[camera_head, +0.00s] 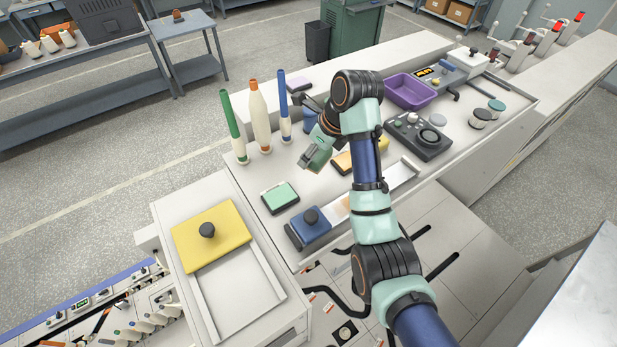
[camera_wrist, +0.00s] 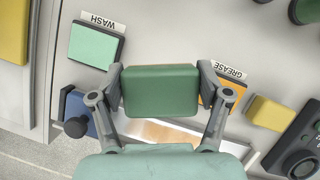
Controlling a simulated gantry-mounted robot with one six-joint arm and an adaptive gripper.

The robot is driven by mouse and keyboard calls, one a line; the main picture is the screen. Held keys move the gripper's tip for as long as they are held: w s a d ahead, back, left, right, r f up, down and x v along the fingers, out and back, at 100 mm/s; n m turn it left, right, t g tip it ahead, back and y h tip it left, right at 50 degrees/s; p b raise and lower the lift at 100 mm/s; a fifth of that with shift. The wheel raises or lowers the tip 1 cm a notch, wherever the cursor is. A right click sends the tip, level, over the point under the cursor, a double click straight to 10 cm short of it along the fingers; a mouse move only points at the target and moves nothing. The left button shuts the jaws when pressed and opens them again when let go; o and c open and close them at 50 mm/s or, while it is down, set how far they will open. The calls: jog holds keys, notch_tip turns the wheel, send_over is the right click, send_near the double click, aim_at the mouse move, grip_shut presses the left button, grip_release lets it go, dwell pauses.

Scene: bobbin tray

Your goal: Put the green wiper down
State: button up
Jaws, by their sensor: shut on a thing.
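The green wiper (camera_wrist: 160,90) is a dark green block with rounded edges. In the wrist view my gripper (camera_wrist: 161,88) is shut on it, one finger at each short side. It is held over the pale worktop, between a mint pad labelled WASH (camera_wrist: 95,45) and an orange pad labelled GREASE (camera_wrist: 208,91), which it and a finger partly cover. In the head view my gripper (camera_head: 306,160) is behind the mint pad (camera_head: 280,196) and left of the orange pad (camera_head: 343,162).
A blue block with a black knob (camera_head: 310,228) lies in front. Several tall cones, including an orange one (camera_head: 260,115), stand behind left. A yellow block (camera_wrist: 268,113) and a dark control box (camera_head: 419,136) lie right. A purple bin (camera_head: 410,91) is farther back.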

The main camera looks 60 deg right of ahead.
aim_at(326, 155)
notch_tip(326, 155, down, 8)
jog(key=shift+r+p, duration=0.2)
jog(key=shift+p, duration=0.45)
jog(key=shift+f, duration=0.2)
jog(key=o, duration=1.5)
jog(key=shift+o, duration=0.2)
jog(key=shift+r, duration=0.15)
jog(key=v, duration=0.7)
jog(key=shift+s+r, duration=0.15)
jog(key=shift+r, duration=0.15)
